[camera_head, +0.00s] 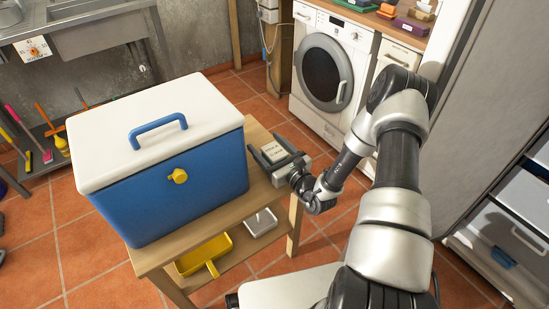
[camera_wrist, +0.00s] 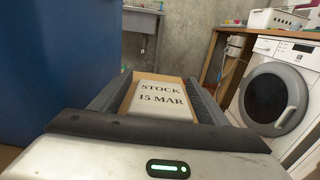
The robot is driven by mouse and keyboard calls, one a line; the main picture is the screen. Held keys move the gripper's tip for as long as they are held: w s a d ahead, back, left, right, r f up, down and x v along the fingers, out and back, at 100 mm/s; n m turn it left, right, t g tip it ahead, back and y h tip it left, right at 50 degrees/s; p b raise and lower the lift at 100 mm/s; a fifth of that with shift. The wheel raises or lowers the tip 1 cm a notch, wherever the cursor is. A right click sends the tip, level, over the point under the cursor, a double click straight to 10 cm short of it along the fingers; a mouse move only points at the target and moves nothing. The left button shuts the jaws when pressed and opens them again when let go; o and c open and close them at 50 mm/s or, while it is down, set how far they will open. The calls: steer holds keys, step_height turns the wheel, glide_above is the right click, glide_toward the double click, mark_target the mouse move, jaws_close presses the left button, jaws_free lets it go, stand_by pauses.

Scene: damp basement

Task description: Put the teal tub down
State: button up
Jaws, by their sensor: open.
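A small white-topped block or tub (camera_head: 273,153) sits at the right end of the wooden table, beside the blue cool box. In the wrist view its white top (camera_wrist: 161,99) reads "STOCK 15 MAR". No teal shows on it; its sides are hidden, so I cannot tell whether it is the teal tub. My gripper (camera_head: 270,148) is open, with one finger on each side of it. In the wrist view the fingers of my gripper (camera_wrist: 157,80) stand apart, with tan surface showing around the white top.
The big blue cool box (camera_head: 185,190) with a white lid fills most of the wooden table (camera_head: 262,196). A yellow dustpan (camera_head: 205,255) and a grey tray (camera_head: 261,222) lie on the lower shelf. A washing machine (camera_head: 326,75) stands behind. An open drawer (camera_head: 505,235) is at right.

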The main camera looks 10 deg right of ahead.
steer(key=shift+c, duration=0.5)
steer(key=c, duration=1.4)
